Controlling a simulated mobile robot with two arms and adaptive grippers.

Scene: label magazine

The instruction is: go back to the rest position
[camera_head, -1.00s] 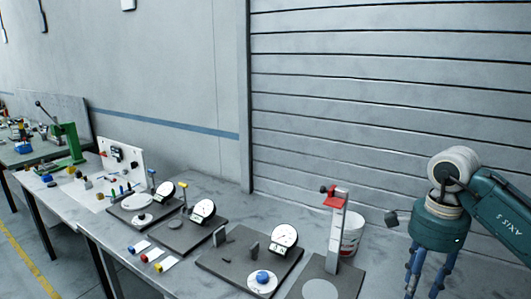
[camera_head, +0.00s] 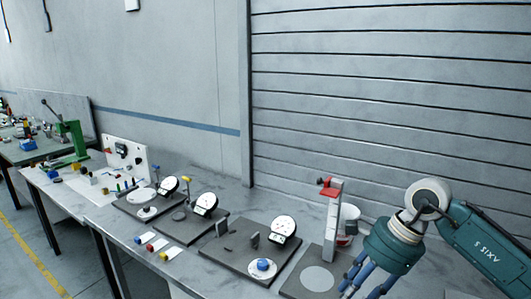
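My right arm comes in from the right edge, with its teal wrist bent down and to the left. My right gripper (camera_head: 363,287) hangs at the bottom right, in front of the bench and just right of the stand with the red top. Its blue fingers point down and left and look spread apart, with nothing seen between them. The fingertips run close to the bottom edge of the picture. My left arm and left gripper are not in view.
A stand with a red clamp (camera_head: 328,187) rises beside my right gripper. A white bucket (camera_head: 348,217) is behind it. Several dial gauges (camera_head: 282,229) on dark plates line the bench. A green press (camera_head: 73,138) stands far left. The shutter wall closes off the back.

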